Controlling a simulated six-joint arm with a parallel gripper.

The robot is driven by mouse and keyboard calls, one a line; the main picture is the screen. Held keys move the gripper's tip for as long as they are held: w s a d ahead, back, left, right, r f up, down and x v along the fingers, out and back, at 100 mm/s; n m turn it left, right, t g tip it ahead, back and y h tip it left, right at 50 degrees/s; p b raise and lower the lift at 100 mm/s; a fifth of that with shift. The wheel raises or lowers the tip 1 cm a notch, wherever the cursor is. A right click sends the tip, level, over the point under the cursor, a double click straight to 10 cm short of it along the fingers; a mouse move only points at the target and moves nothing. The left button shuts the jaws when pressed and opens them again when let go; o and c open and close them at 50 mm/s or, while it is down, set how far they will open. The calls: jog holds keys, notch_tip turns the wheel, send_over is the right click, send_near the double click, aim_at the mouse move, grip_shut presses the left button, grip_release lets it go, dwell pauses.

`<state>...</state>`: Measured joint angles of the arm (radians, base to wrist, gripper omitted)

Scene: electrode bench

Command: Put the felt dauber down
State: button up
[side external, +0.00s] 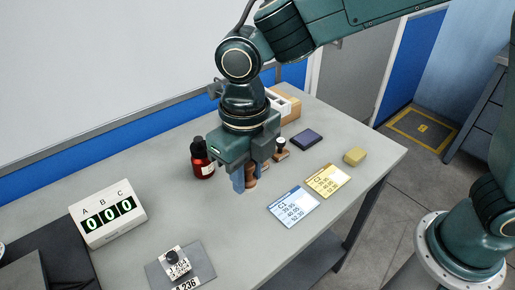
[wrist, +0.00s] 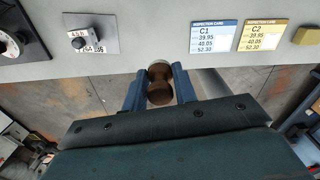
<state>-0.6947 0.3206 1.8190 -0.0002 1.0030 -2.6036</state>
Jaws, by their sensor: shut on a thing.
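My gripper (side external: 246,180) is shut on a brown, rounded, wooden-looking piece, which I take to be the felt dauber (side external: 251,171). In the wrist view the dauber (wrist: 160,82) sits between the two blue fingers (wrist: 158,92) and shows a narrow waist between two rounded ends. Its felt face cannot be made out. In the side view the gripper is over the grey bench (side external: 222,222), behind and left of the blue C1 card (side external: 293,207) and right of the red bottle (side external: 202,160). I cannot tell whether the dauber touches the bench.
A small stamp with a pale top (side external: 281,149) stands just behind my gripper. A dark pad (side external: 307,139), a yellow C2 card (side external: 328,181) and a yellow block (side external: 355,156) lie to the right. A counter reading 000 (side external: 108,214) is at left. Bench between counter and gripper is clear.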

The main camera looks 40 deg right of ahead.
aim_at(248, 186)
notch_tip(248, 186, down, 16)
jog(key=shift+r, duration=0.1)
dwell(0.8)
jog(key=o, duration=1)
jog(key=shift+c, duration=0.2)
notch_tip(248, 186, up, 11)
jog(key=shift+r, duration=0.5)
dwell(0.3)
